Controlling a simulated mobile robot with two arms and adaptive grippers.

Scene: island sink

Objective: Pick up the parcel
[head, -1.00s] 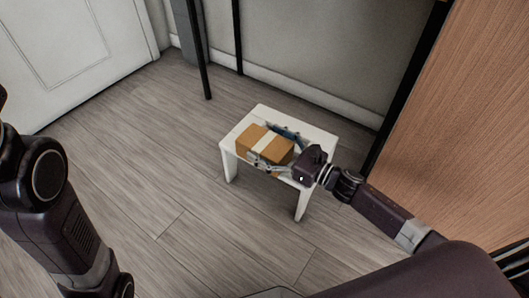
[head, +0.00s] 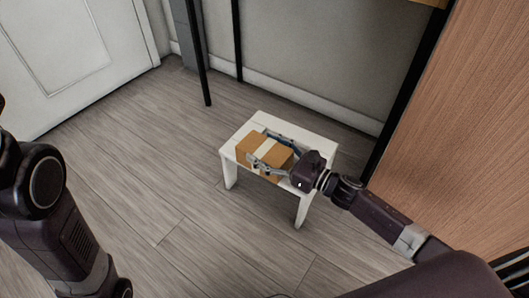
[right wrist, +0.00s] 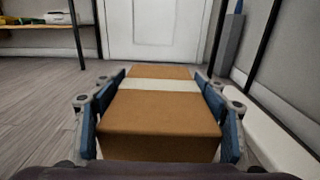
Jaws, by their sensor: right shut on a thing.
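The parcel (head: 265,155) is a brown cardboard box with a pale band of tape across it. It is on or just above the small white stool (head: 242,137); I cannot tell whether it touches the top. My right gripper (head: 270,155) is shut on the parcel, with one finger along each long side. In the right wrist view the parcel (right wrist: 160,112) fills the space between the blue finger pads of the right gripper (right wrist: 160,95). My left arm shows at the left edge of the head view, but its gripper is out of view.
A white door (head: 75,55) is at the upper left. Black posts (head: 198,60) stand by the grey wall behind the stool. A wood panel (head: 460,130) rises at the right. The plank floor (head: 150,160) left of the stool is clear.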

